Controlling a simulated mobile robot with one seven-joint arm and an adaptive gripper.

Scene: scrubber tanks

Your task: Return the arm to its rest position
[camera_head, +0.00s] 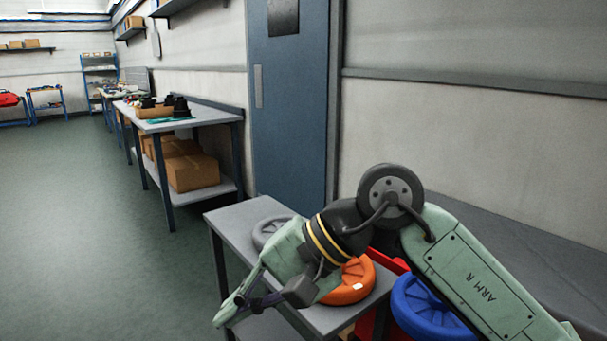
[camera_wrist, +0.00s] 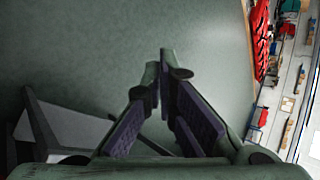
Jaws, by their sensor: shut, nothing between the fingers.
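My arm reaches in from the lower right of the head view, bent at a dark round joint, with its pale green wrist hanging down to the left. My gripper (camera_head: 222,318) points down and left at the left edge of a small grey table (camera_head: 232,216). In the wrist view my gripper (camera_wrist: 160,62) has its two fingers drawn together at the tips, with nothing between them. The green floor lies beyond the tips there.
An orange round lid (camera_head: 350,284) and a grey round lid (camera_head: 268,230) sit on the small table, partly behind my arm. A blue round lid (camera_head: 428,308) is beside it. A workbench (camera_head: 205,112) lines the wall by a blue door (camera_head: 290,110). Open floor (camera_head: 70,220) lies left.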

